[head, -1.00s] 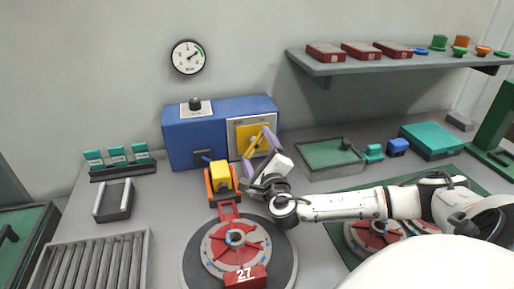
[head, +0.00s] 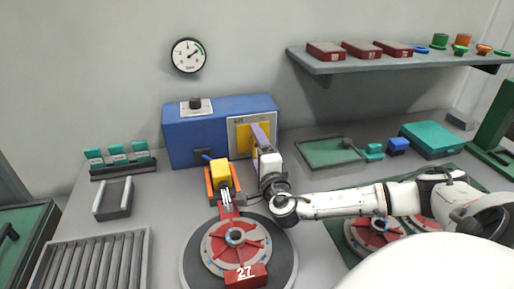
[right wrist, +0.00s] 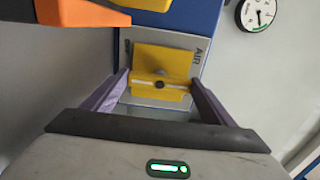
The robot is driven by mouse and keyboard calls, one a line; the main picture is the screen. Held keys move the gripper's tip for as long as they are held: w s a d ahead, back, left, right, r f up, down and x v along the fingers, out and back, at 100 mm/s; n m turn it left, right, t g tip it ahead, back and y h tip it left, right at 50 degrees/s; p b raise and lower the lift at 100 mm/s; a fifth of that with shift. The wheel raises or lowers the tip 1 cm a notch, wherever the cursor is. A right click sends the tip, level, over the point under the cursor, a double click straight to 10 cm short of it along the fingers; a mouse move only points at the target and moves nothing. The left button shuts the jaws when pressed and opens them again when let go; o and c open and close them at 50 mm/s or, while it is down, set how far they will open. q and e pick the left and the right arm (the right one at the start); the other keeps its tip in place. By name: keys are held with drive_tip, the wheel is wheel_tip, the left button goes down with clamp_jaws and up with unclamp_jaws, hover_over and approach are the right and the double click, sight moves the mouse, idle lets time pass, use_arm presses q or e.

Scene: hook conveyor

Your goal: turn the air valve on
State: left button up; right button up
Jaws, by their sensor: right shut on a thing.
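The air valve is a yellow square plate with a yellow handle on a silver panel (head: 233,132) labelled AIR, on the front of a blue box (head: 195,140). In the right wrist view the yellow handle (right wrist: 160,88) lies crosswise between my fingers, in front of the yellow plate (right wrist: 165,58). My right gripper (head: 260,135) is shut on the handle, one purple finger at each end of it. In the head view the fingers stand nearly upright and hide most of the handle. My left gripper is not in view.
A yellow-and-orange device (head: 220,176) stands close left of my right gripper. A round turntable (head: 197,268) with a red wheel (head: 255,232) sits in front. A green tray (head: 318,150) lies to the right. A gauge (head: 188,55) hangs on the wall above.

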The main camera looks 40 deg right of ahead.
idle(0.4)
drive_tip(key=o, duration=1)
drive_tip(key=shift+o, duration=0.2)
drive_tip(key=r, duration=0.6)
drive_tip(key=w+r, duration=0.1)
drive_tip(key=r, duration=0.2)
drive_tip(key=shift+d+r, duration=0.35)
drive_tip(key=shift+r, duration=0.05)
drive_tip(key=shift+s+r, duration=0.15)
drive_tip(key=shift+r, duration=0.1)
wheel_tip(320, 180, down, 7)
drive_tip(key=s+g+y, duration=0.1)
drive_tip(key=g, duration=0.1)
drive_tip(key=f+v, duration=0.2)
drive_tip(key=v, duration=1.1)
drive_tip(key=shift+s+f+m, duration=0.25)
drive_tip(key=shift+f+m, duration=0.05)
drive_tip(key=shift+f, duration=0.1)
